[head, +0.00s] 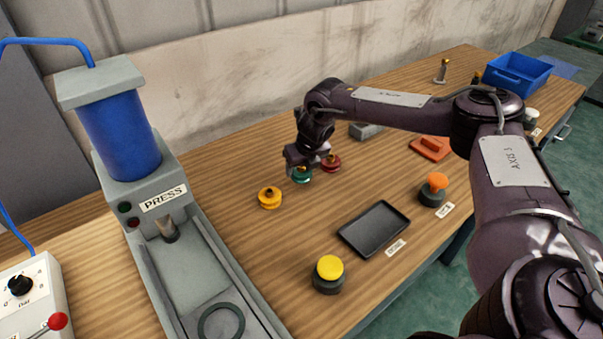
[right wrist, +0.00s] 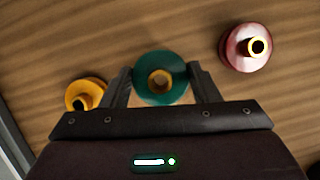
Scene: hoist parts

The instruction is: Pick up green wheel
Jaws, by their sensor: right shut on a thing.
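The green wheel (head: 301,175) has a brass hub and is at the far middle of the wooden table. In the right wrist view the green wheel (right wrist: 160,78) sits between the two fingers of my right gripper (right wrist: 161,84). My right gripper (head: 298,166) is shut on it, with a finger at each side of the rim. Whether the wheel still touches the table I cannot tell. In the head view the gripper hides part of it. My left gripper is not in view.
A yellow wheel (head: 270,197) lies left of the green one and a red wheel (head: 331,162) lies close on its right. A press (head: 130,150) stands at the left. A black tray (head: 374,229), a yellow button (head: 329,269) and an orange knob (head: 435,184) are nearer the front edge. A blue bin (head: 517,75) is far right.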

